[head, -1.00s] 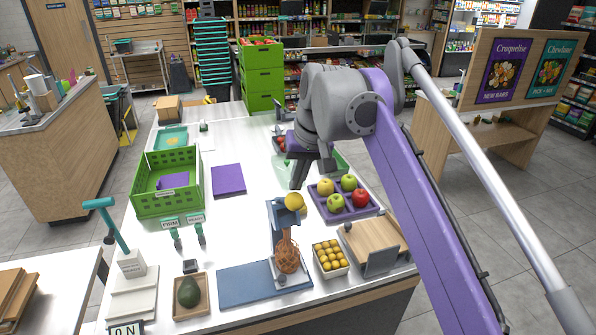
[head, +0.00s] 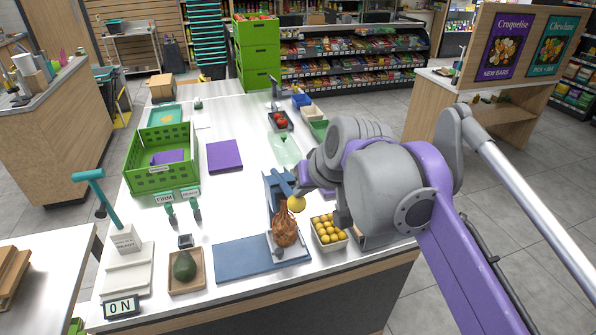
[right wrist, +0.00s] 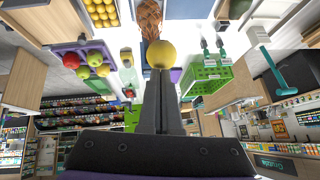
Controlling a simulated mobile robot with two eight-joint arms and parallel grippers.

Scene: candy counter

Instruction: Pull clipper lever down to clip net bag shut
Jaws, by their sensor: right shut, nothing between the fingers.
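The clipper is a blue-grey stand (head: 270,190) on the counter, with a round yellow knob (head: 296,204) on its lever. The orange-brown net bag (head: 285,230) stands at the clipper, just below the knob in the head view. My right gripper (head: 299,191) is shut and empty, with its fingertips at the knob. In the right wrist view the shut fingers (right wrist: 160,75) point at the yellow knob (right wrist: 161,53), which appears to touch or nearly touch the tips. The net bag (right wrist: 149,20) shows just beyond it. The clip itself is too small to make out. My left gripper is not in view.
A box of yellow fruit (head: 328,233) stands close right of the bag. A blue mat (head: 240,255) and an avocado tray (head: 185,270) lie to the left. A tray of apples (right wrist: 75,57) shows in the right wrist view; my arm hides it in the head view.

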